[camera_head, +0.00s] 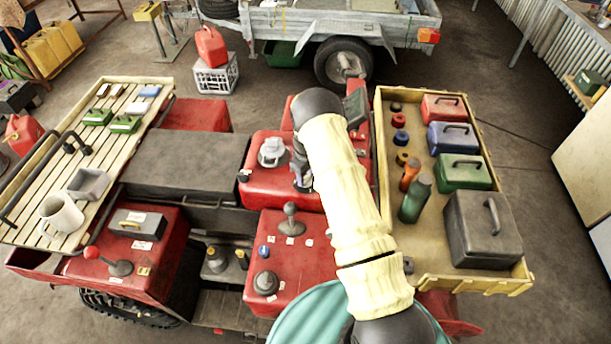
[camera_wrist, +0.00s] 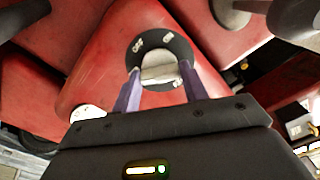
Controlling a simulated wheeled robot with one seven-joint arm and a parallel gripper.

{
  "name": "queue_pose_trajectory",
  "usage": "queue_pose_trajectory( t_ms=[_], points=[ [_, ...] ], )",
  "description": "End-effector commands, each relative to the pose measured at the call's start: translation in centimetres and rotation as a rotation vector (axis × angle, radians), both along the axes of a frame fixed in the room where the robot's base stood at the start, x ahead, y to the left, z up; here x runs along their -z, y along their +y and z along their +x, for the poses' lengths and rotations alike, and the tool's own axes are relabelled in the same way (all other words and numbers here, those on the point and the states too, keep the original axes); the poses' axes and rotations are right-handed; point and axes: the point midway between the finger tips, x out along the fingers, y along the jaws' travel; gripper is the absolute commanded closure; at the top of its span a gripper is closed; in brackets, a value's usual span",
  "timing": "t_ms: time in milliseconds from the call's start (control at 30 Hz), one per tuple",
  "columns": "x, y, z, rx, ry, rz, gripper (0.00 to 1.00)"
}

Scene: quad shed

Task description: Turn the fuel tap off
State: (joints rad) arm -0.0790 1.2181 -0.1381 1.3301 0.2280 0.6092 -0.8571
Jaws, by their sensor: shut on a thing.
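In the wrist view the fuel tap (camera_wrist: 159,66) is a pale grey handle on a dark round plate (camera_wrist: 150,46) set in a red panel. The plate reads OFF at its upper left and ON at its upper right. My gripper (camera_wrist: 159,73) has a purple finger on each side of the handle and is shut on it. Which mark the handle points to I cannot tell. In the head view my gripper (camera_head: 301,176) is at the red bodywork, and my arm and wrist hide the tap.
A grey filler cap (camera_head: 271,152) stands close left of my gripper. A black-knobbed lever (camera_head: 290,219) rises just below it. A yellow tray (camera_head: 452,262) with cans and bottles lies right of my arm. A slatted rack (camera_head: 40,190) is at left.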

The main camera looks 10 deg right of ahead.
Motion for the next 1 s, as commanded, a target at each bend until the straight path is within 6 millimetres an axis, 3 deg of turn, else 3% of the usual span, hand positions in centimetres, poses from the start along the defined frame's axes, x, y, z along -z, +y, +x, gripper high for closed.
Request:
queue_pose_trajectory(
  t_ms=[367, 1000],
  points=[
    [0.41, -0.08, 0.09, 0.203, -0.003, -0.001, 0.79],
    [0.17, -0.02, 0.10, 0.783, -0.004, -0.001, 0.79]
  ],
)
